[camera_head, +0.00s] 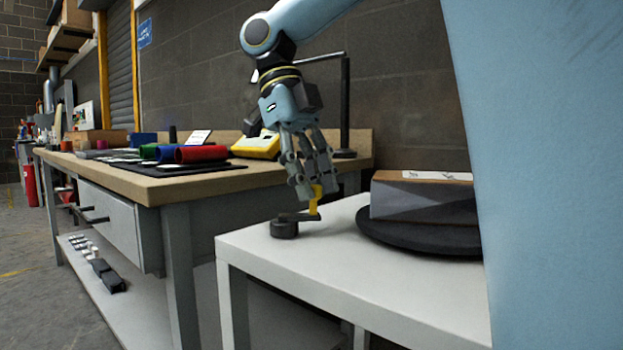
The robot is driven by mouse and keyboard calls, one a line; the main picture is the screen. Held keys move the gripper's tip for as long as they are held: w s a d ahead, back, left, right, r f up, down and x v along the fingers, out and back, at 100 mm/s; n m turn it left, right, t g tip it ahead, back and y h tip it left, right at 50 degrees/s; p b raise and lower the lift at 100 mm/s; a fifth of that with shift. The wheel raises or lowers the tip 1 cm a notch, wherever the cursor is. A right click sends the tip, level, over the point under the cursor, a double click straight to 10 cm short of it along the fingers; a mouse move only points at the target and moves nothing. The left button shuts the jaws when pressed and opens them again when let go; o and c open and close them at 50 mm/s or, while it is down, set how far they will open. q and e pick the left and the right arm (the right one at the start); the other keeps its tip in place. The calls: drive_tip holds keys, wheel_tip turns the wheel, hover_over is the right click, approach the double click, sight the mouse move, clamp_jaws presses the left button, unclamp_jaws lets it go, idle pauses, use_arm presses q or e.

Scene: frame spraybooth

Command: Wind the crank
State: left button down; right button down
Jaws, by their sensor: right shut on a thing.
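The crank (298,216) stands near the left corner of the white table. It has a dark round base (284,229), a flat dark arm and an upright yellow handle (315,205) at the arm's right end. My right gripper (315,190) points down from above and is shut on the yellow handle, its fingers hiding the handle's upper part. My left gripper is not in view.
A black round turntable (400,240) carrying a grey and brown block (425,198) stands right of the crank on the white table (330,262). A wooden workbench (140,182) behind holds coloured rolls and a yellow device (257,146). The table front is clear.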

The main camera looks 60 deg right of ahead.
drive_tip(key=shift+w+d+r+n, duration=0.15)
drive_tip(key=shift+n, duration=0.15)
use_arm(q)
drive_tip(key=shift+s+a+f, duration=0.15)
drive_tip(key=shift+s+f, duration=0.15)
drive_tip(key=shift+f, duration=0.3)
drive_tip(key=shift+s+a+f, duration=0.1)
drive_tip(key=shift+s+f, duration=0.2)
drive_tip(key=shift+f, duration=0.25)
use_arm(e)
drive_tip(key=shift+w+d+n+h, duration=0.2)
drive_tip(key=shift+n+h, duration=0.3)
drive_tip(key=shift+n, duration=0.5)
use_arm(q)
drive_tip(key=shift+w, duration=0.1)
use_arm(e)
drive_tip(key=c, duration=1.1)
unclamp_jaws()
drive_tip(key=shift+a, duration=0.1)
drive_tip(key=shift+c, duration=0.2)
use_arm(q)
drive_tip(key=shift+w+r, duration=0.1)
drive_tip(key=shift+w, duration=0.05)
